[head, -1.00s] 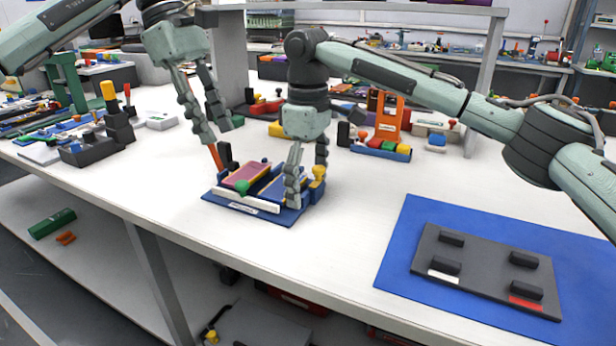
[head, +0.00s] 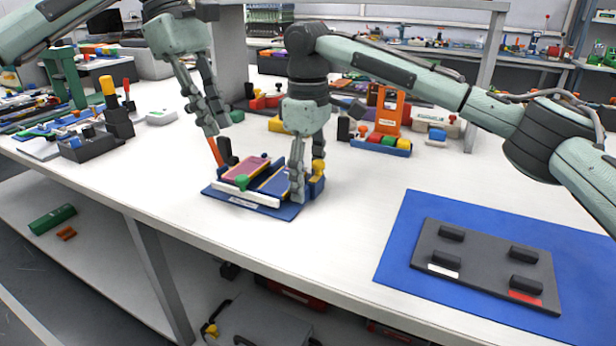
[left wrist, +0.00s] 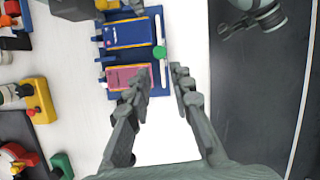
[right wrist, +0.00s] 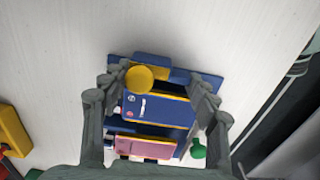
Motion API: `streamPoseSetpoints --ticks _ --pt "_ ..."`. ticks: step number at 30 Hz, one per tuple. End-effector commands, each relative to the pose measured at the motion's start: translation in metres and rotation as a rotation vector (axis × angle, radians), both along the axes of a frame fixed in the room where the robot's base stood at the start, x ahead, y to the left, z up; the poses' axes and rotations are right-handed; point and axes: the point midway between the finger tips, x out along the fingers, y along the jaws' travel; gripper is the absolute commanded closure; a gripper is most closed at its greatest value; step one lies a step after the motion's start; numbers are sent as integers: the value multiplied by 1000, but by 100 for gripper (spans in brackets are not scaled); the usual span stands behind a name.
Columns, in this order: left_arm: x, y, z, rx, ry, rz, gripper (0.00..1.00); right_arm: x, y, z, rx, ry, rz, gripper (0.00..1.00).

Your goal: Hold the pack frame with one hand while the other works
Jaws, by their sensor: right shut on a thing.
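The pack frame (head: 285,213) is a blue base with a white bar along its front, near the table's front edge. A pink pouch cell (head: 246,171) and a blue pouch cell (head: 272,181) lie in it side by side; both also show in the left wrist view. My right gripper (head: 307,180) is shut on the frame's right end, beside a yellow knob; in the right wrist view its fingers (right wrist: 160,80) stand on either side of the frame. My left gripper (head: 217,126) is open and empty, above and behind the frame's left side.
A blue mat (head: 395,262) with a dark plate (head: 485,265) lies at the right. An orange stand (head: 388,113) and a row of coloured blocks (head: 385,140) are behind. A dark holder (head: 90,145) stands at the left. White tabletop is free around the frame.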

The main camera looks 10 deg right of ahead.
Motion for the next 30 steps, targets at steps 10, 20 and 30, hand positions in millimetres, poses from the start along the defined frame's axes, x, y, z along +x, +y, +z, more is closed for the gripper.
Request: streamPoseSetpoints --ticks 10,20,30 --pt "-36 -17 1 191 -221 -501 100 0 0 0 0 0 0 76" --pt "-45 -13 -21 236 -239 -631 100 0 0 0 1 -1 0 76" --pt "-46 -14 -70 233 -237 -629 100 0 0 0 1 -1 0 76"
